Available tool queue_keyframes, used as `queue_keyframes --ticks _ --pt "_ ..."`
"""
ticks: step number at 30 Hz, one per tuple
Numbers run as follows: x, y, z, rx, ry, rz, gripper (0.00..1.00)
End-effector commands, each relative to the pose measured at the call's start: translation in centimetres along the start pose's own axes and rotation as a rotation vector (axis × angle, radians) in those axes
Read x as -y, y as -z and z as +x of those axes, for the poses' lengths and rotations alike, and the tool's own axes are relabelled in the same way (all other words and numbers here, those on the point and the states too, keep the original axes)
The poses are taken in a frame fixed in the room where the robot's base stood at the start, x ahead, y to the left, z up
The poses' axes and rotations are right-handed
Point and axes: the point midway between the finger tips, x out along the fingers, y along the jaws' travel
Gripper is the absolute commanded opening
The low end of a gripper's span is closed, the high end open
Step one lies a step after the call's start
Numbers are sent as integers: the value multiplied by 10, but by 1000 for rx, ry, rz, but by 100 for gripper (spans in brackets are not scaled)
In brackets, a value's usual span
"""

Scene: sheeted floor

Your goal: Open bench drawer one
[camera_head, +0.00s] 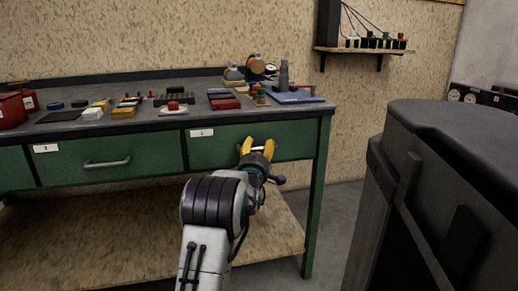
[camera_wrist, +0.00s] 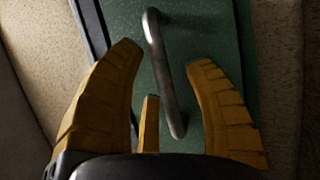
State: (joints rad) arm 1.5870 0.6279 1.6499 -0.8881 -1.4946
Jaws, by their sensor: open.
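Bench drawer one (camera_head: 215,150) is a green drawer front with a white label marked 1 (camera_head: 201,132), at the right of the bench. It looks shut, flush with the bench front. My gripper (camera_head: 258,144), with yellow fingers, is open in front of its right part. In the wrist view the drawer's metal bar handle (camera_wrist: 162,72) runs between the spread fingers of my gripper (camera_wrist: 164,56). The fingers appear apart from the bar on both sides. In the head view my fingers hide most of this handle.
A second green drawer (camera_head: 110,150) with a bar handle is to the left. The bench top (camera_head: 60,128) carries several small parts and tools. A dark cabinet-like block (camera_head: 440,190) stands close on the right. Grey floor (camera_head: 340,215) is free between it and the bench.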

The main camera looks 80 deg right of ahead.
Motion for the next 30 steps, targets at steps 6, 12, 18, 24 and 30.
queue_keyframes --ticks 6,12,18,24,30 --pt "0 0 0 0 0 0 32" --pt "0 0 0 0 0 0 15" --pt "0 0 0 0 1 0 0" --pt "0 0 0 0 1 1 0" --pt "1 0 5 -1 1 1 0"
